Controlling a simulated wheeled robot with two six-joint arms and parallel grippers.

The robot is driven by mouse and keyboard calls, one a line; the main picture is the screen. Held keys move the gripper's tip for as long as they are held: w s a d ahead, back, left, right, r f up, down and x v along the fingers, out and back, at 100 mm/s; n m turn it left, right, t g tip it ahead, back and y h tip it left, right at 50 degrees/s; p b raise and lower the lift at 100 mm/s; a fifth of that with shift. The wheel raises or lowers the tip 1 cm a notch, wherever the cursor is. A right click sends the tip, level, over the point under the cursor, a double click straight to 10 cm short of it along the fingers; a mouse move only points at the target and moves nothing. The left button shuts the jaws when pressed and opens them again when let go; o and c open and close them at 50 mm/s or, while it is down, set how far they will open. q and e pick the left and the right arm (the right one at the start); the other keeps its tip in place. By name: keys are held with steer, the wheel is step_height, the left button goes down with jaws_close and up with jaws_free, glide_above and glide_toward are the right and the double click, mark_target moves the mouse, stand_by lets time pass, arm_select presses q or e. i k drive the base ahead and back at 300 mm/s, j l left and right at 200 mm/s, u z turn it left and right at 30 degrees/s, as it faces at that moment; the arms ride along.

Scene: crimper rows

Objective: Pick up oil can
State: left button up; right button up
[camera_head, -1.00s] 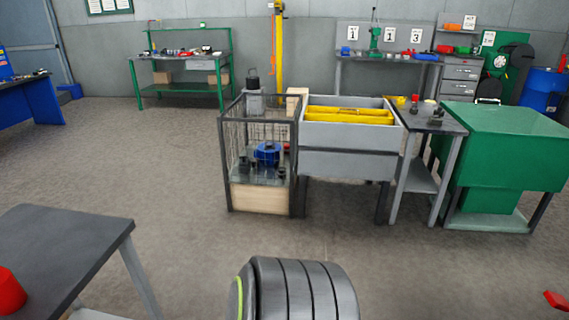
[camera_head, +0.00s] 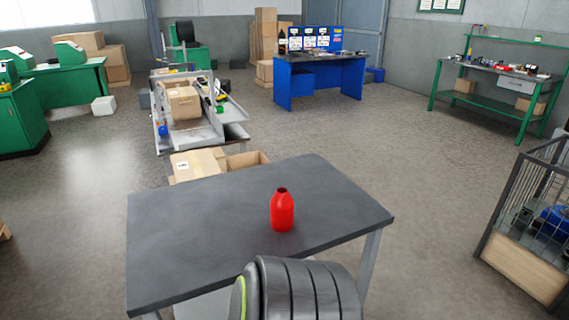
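A red bottle-shaped can (camera_head: 282,211), which looks like the oil can, stands upright on a dark grey table (camera_head: 180,230) in front of me. It has a narrow neck and a dark opening at the top. Nothing touches it. Neither of my grippers shows in the view. A dark ribbed part of my own body covers the table's near edge at the bottom centre.
Cardboard boxes (camera_head: 198,163) and a grey conveyor-like bench (camera_head: 205,135) stand just behind the table. A wire cage (camera_head: 530,220) is at the right. A blue bench (camera_head: 320,75) and a green bench (camera_head: 490,95) stand farther back. Floor is open between table and cage.

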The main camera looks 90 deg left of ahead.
mark_target(282, 204)
steer(key=j+u, duration=0.1)
steer(key=u, duration=2.6)
steer(key=i+l, duration=0.15)
steer(key=i+l+u, duration=0.15)
steer(key=l, duration=0.2)
steer(key=i+l+u, duration=0.15)
steer(key=l, duration=0.2)
steer(key=i+l+u, duration=0.15)
steer(key=l, duration=0.2)
steer(key=l+u, duration=0.15)
steer(key=l, duration=0.25)
